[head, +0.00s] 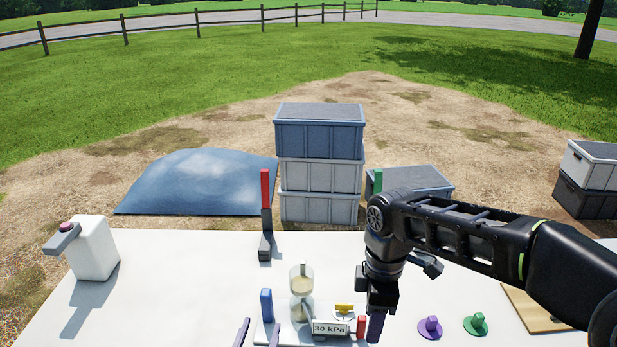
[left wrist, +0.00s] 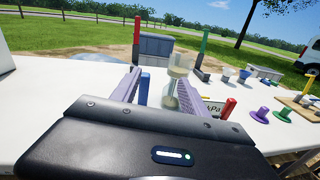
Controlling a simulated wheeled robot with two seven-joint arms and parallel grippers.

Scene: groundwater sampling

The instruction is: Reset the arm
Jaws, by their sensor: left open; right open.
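My left gripper (head: 258,336) shows only as two purple-grey finger ends at the bottom edge of the head view. In the left wrist view its two fingers (left wrist: 158,80) are spread apart with nothing between them held. My right gripper (head: 376,325) hangs fingers-down from the arm at the right, just right of the red post (head: 361,326) of the sampling rig. Its fingers are seen nearly edge-on and no held object shows. The rig has a clear cylinder (head: 301,293) with tan content, a "30 kPa" display (head: 330,328), a yellow knob (head: 344,308) and a blue post (head: 266,304).
A white jug (head: 93,249) stands on the left of the white table (head: 180,290). A red-handled upright (head: 265,205) stands at the back. Purple (head: 430,326) and green (head: 475,323) knobbed pieces and a wooden board (head: 530,305) lie right. Stacked crates (head: 319,178) stand beyond the table.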

